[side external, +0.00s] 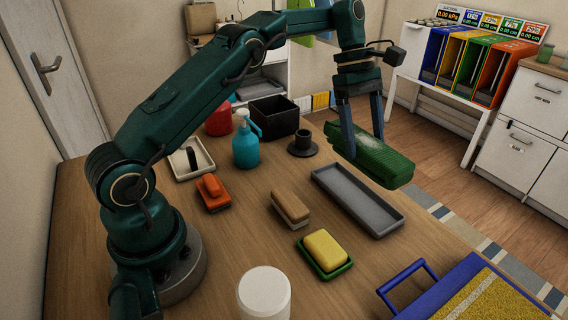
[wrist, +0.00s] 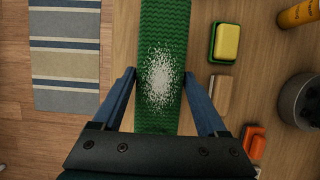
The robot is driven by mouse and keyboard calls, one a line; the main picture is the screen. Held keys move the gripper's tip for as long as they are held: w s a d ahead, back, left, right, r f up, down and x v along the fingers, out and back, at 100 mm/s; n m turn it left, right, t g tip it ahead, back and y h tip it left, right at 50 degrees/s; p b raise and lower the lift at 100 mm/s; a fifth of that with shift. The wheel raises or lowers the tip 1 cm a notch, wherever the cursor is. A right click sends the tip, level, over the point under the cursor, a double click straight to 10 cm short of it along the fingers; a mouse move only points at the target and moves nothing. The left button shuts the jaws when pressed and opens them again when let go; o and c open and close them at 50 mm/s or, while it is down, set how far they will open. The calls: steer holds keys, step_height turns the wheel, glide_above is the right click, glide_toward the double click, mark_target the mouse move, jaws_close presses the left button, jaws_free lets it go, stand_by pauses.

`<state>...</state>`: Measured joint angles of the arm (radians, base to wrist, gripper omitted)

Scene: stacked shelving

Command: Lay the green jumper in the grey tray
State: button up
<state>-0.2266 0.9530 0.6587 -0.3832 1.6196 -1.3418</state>
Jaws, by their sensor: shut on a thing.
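The green jumper (side external: 384,163) is a long, folded, ribbed green block with a white speckled patch on top. My gripper (side external: 362,148) is shut on it, with one finger on each long side, and holds it up near the table's far right edge. In the wrist view the jumper (wrist: 164,28) runs away from my gripper (wrist: 158,80) between the two fingers. The grey tray (side external: 388,231) lies on the table, long and shallow, and looks empty. The tray does not show in the wrist view.
A tan-topped brush (side external: 290,205) and a yellow sponge in a green dish (side external: 325,252) lie left of and in front of the tray. A dark cup-like piece (side external: 303,144) and black bin (side external: 274,116) stand behind.

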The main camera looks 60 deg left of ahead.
steer(key=shift+f, duration=3.85)
steer(key=o, duration=1.3)
steer(key=shift+r, duration=4)
